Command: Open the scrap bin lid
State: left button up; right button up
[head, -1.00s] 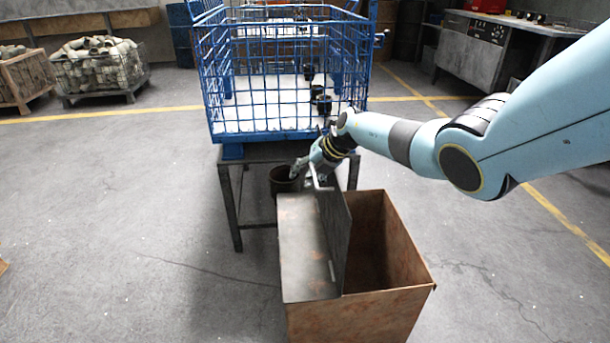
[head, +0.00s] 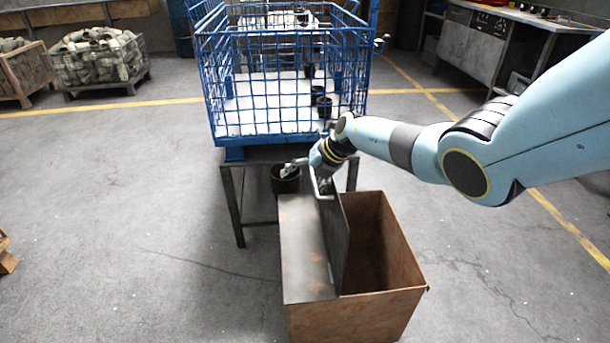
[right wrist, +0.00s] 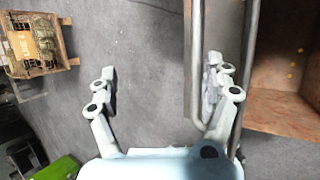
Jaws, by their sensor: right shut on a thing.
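The rusty scrap bin (head: 385,312) stands in front of the blue cage. Its dark lid (head: 333,240) stands about upright near the middle of the bin top, leaving the right part of the bin open. In the right wrist view the handle (right wrist: 195,75) runs along the inner side of the right finger of my gripper (right wrist: 160,85). The left finger is well apart from it there. My left gripper is not in view.
A blue wire cage (head: 285,85) with dark parts inside stands on a metal stand (head: 232,205) behind the bin. A dark round pot (head: 284,181) is beneath it, close to my gripper. Floor left of the bin is clear.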

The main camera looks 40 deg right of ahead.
jog(key=shift+o, duration=0.8)
jog(key=r, duration=0.1)
jog(key=a+r, duration=0.1)
jog(key=r+p, duration=0.1)
jog(key=shift+w+a+r, duration=0.15)
jog(key=shift+w+r, duration=0.2)
jog(key=shift+r, duration=0.05)
jog(key=shift+s+a+r+p, duration=0.2)
jog(key=shift+r+p, duration=0.15)
jog(key=shift+p, duration=0.05)
jog(key=c, duration=0.9)
jog(key=shift+s+a+r+p, duration=0.15)
jog(key=shift+a+r+p, duration=0.05)
jog(key=shift+r+p, duration=0.1)
jog(key=shift+s+a+r+p, duration=0.25)
jog(key=shift+r+p, duration=0.3)
jog(key=shift+p, duration=0.4)
jog(key=shift+s+a+r+p, duration=0.1)
jog(key=shift+s+r+p, duration=0.1)
jog(key=shift+r+p, duration=0.5)
jog(key=shift+s+a+r+p, duration=0.25)
jog(key=shift+r+p, duration=0.1)
jog(key=shift+p, duration=0.8)
jog(key=v, duration=1.2)
jog(key=shift+f, duration=0.15)
